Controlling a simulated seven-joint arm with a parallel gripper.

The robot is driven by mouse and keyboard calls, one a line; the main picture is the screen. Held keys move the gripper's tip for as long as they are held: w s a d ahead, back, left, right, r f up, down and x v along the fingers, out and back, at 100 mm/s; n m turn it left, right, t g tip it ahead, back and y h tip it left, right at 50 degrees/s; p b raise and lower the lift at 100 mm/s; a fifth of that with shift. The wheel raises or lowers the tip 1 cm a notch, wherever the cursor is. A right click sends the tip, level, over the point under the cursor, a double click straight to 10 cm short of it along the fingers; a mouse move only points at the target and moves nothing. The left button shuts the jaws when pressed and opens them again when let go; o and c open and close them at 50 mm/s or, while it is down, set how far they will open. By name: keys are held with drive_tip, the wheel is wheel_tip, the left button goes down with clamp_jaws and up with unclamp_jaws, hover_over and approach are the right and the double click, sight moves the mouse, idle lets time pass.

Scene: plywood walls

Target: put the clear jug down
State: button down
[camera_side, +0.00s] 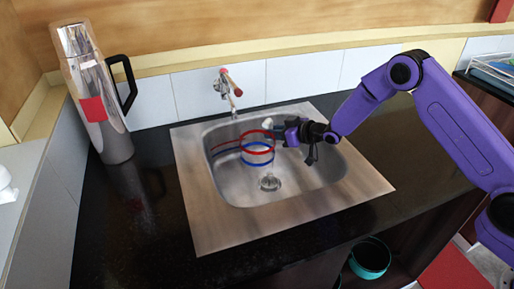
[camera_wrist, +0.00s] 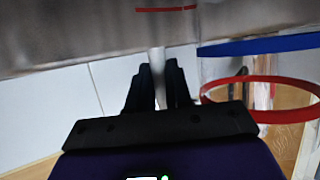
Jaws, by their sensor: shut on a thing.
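The clear jug (camera_side: 257,151) is see-through and shows mainly by its red and blue bands. In the side view it is over the left-middle part of the sink basin (camera_side: 300,180); whether its base touches the basin cannot be told. My gripper (camera_side: 284,133) is at its right side, near the top, coming in from the right. In the wrist view my gripper (camera_wrist: 160,85) is shut on a whitish, narrow part of the jug, apparently its handle (camera_wrist: 157,60). The blue band (camera_wrist: 262,44) and red band (camera_wrist: 265,100) show to the right there.
A tap (camera_side: 228,88) stands behind the basin. A tall shiny flask (camera_side: 95,95) with a black handle stands on the dark counter (camera_side: 140,215) at left. The counter is clear in front of the flask. A teal-rimmed bin (camera_side: 370,258) is below the counter edge.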

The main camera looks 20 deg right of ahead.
drive_tip(key=shift+w+a+f, duration=0.4)
drive_tip(key=shift+w+f, duration=0.85)
drive_tip(key=shift+f, duration=0.45)
drive_tip(key=shift+w+a+f, duration=0.45)
drive_tip(key=shift+w+f, duration=0.85)
drive_tip(key=shift+f, duration=0.45)
drive_tip(key=shift+w+a+f, duration=0.4)
drive_tip(key=shift+w+f, duration=0.85)
drive_tip(key=shift+f, duration=0.6)
drive_tip(key=c, duration=1)
unclamp_jaws()
drive_tip(key=shift+c, duration=0.2)
drive_tip(key=shift+r, duration=0.2)
drive_tip(key=v, duration=1.2)
